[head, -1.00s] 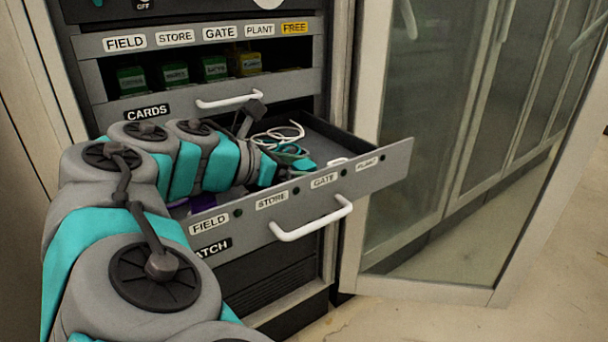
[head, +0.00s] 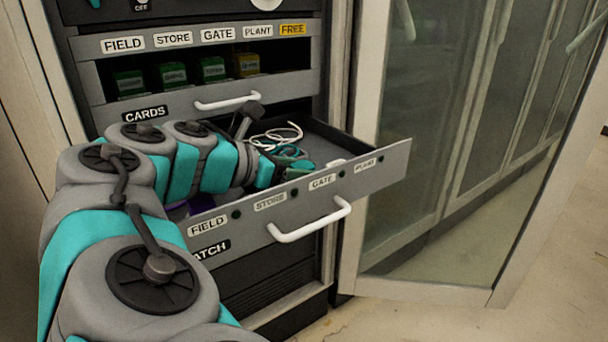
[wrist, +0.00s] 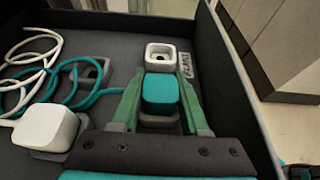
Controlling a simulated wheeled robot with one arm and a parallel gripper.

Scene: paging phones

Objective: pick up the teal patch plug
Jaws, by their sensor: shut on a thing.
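The teal patch plug (wrist: 160,93) is a rounded teal block in the wrist view. It sits between the two green fingers of my gripper (wrist: 161,84), which is shut on it. A teal cord (wrist: 92,97) loops to the left and passes behind the left finger. The plug is low in the open patch drawer (wrist: 112,59); I cannot tell whether it is clear of the floor. In the head view my arm reaches into this drawer (head: 310,199), and the arm and drawer front hide the plug.
A white plug (wrist: 46,127) with a white cord (wrist: 30,42) lies left of my gripper. A white square socket (wrist: 160,56) is just beyond the teal plug. The drawer wall (wrist: 226,75) is close on the right. A glass door (head: 440,150) stands open at right.

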